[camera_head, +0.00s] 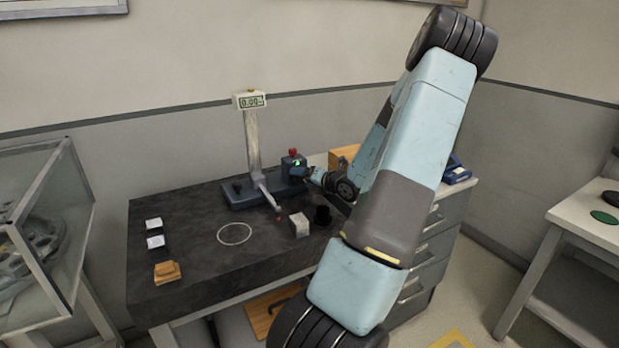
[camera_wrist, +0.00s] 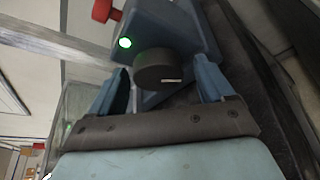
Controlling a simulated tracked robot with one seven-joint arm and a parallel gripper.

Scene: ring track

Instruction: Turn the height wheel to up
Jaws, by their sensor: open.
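The height wheel is likely the dark grey round knob (camera_wrist: 153,68) in the wrist view. It has a short pale mark near its lower right rim. In the head view, my gripper (camera_head: 309,173) is at the housing (camera_head: 291,168) on the right end of the gauge stand (camera_head: 238,194), hiding the wheel.
The stand's column (camera_head: 252,140) carries a display reading 0.00 (camera_head: 249,101). A white ring (camera_head: 234,233) marks the dark bench top. A glass case (camera_head: 40,230) stands at left.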

